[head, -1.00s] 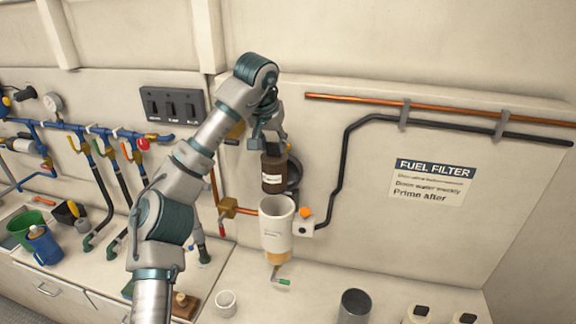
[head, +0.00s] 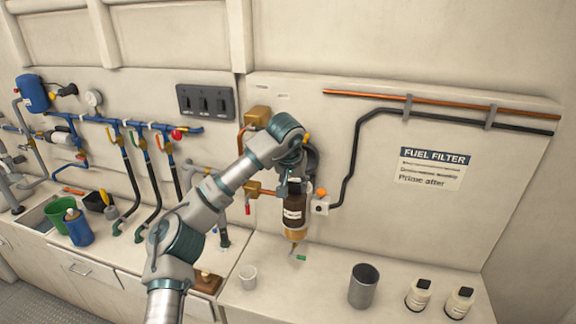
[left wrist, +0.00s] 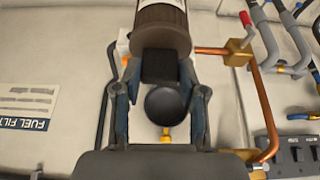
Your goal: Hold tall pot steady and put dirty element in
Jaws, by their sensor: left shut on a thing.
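The dirty element (head: 293,206), a dark brown cylinder with a white label, hangs upright from my left gripper (head: 294,180). The gripper is shut on its upper end. In the left wrist view the element (left wrist: 162,32) lies at the top, beyond the fingertips (left wrist: 160,66). In the head view the element covers most of the filter housing; its amber bowl (head: 296,233) shows just below. I cannot tell how far apart they are. The tall pot (head: 363,286), a grey open metal cylinder, stands upright on the counter to the right, apart from the gripper. My right gripper is not in view.
A small white cup (head: 248,276) stands left of the tall pot. Two white bottles with black caps (head: 419,294) stand to its right. A black pipe (head: 346,165) and a copper pipe (head: 440,107) run along the wall.

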